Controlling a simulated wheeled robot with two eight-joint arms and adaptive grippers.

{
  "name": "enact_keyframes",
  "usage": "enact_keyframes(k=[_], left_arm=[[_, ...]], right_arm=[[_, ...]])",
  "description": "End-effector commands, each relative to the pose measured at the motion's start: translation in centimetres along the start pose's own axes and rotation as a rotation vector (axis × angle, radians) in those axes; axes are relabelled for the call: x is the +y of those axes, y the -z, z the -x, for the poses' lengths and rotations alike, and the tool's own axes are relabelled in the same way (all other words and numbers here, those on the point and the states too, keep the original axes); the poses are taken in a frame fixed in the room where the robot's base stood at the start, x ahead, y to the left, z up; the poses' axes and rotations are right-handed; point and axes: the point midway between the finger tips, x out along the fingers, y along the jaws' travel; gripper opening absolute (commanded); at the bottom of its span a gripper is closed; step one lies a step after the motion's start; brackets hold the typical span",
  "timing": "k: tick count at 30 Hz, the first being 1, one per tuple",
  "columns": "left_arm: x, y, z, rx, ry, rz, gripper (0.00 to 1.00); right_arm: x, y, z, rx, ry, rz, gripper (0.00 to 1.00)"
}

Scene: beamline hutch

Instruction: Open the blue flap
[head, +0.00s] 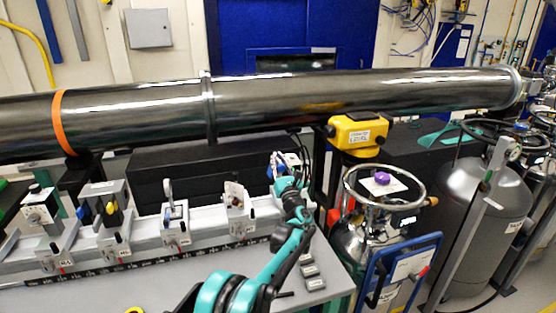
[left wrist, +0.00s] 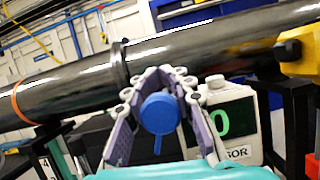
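The blue flap (left wrist: 160,113) is a round disc with a narrow tab pointing down. In the left wrist view it shows between the fingers of my left gripper (left wrist: 165,78), in front of a pale sensor box (left wrist: 232,118) with a green display. The fingers lean inward, with a gap between their tips; I see no clear grip on the flap. In the head view my left gripper (head: 287,178) is at the right end of the rail, close to the box (head: 291,159); a bit of blue (head: 272,170) shows beside it. My right gripper is not in view.
A long dark beam pipe (head: 350,95) crosses above the rail (head: 150,237), which carries several mounts to the left. A yellow level (head: 357,134) sits right of the box. Gas cylinders (head: 480,215) and a blue-framed cart (head: 405,268) stand at right.

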Motion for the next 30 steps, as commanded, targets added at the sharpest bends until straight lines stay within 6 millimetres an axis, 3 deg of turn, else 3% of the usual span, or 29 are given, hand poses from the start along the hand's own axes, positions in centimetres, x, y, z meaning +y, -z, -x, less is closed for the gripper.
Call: enact_keyframes(k=[1, 2, 16, 30], left_arm=[[0.0, 0.0, 0.0, 0.000, 0.000, 0.000, 0.38], [0.0, 0.0, 0.0, 0.000, 0.000, 0.000, 0.45], [-0.1, -0.1, 0.9, 0.000, 0.001, 0.001, 0.45], [-0.1, 0.0, 10.1, -0.001, 0.001, 0.001, 0.45]], right_arm=[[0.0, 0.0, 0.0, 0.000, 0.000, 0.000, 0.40], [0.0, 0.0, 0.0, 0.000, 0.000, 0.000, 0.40], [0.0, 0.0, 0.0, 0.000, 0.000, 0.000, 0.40], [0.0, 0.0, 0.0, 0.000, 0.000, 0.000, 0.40]])
